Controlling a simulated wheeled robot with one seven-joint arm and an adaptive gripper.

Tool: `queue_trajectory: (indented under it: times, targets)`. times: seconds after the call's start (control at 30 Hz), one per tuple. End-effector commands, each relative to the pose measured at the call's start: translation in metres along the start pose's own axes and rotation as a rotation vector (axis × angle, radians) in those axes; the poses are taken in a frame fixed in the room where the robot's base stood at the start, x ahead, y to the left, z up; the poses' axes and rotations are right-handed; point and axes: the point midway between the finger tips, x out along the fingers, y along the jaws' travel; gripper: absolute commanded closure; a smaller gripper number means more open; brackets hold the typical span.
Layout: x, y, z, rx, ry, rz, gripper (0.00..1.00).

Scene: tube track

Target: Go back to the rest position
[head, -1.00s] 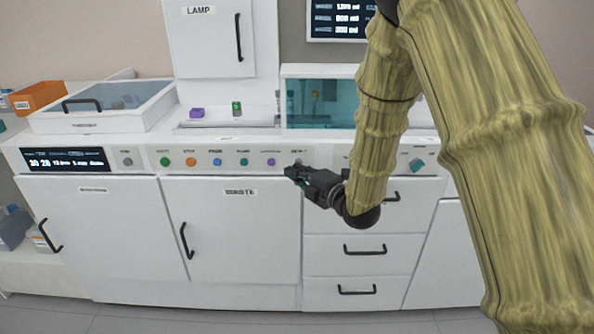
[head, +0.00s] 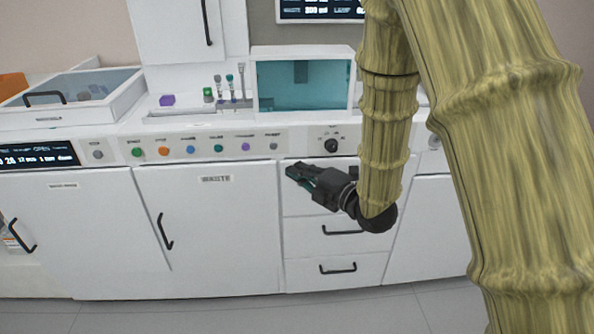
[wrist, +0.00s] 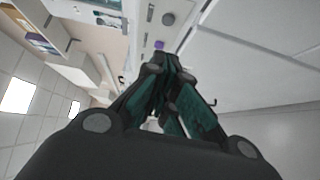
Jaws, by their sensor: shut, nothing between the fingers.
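My gripper (head: 296,174) is shut and empty in the head view. It points left, in front of the upper drawer below the control panel, apart from any handle. My arm comes down from the upper right and hides part of the bench's right side. In the wrist view my gripper (wrist: 172,62) shows its dark fingers with teal pads closed together, with the row of panel buttons beyond the fingertips. No rest position is marked in view.
The white bench has a button panel (head: 203,149), a waste door (head: 215,225) and drawers with black handles (head: 338,269). A teal-windowed box (head: 303,83), a purple block (head: 167,100) and several tubes stand on top. Grey floor (head: 230,315) in front is clear.

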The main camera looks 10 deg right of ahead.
Motion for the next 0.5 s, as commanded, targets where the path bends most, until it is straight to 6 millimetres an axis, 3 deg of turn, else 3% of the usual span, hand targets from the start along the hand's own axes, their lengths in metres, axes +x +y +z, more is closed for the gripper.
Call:
queue_trajectory:
  times: [0.33,0.43,0.5]
  targets:
    - [-0.001,-0.004,0.001,0.011,-0.005,-0.007,1.0]
    - [-0.004,-0.025,0.004,0.073,-0.031,-0.045,1.0]
    - [-0.01,-0.051,0.007,0.156,-0.069,-0.094,1.0]
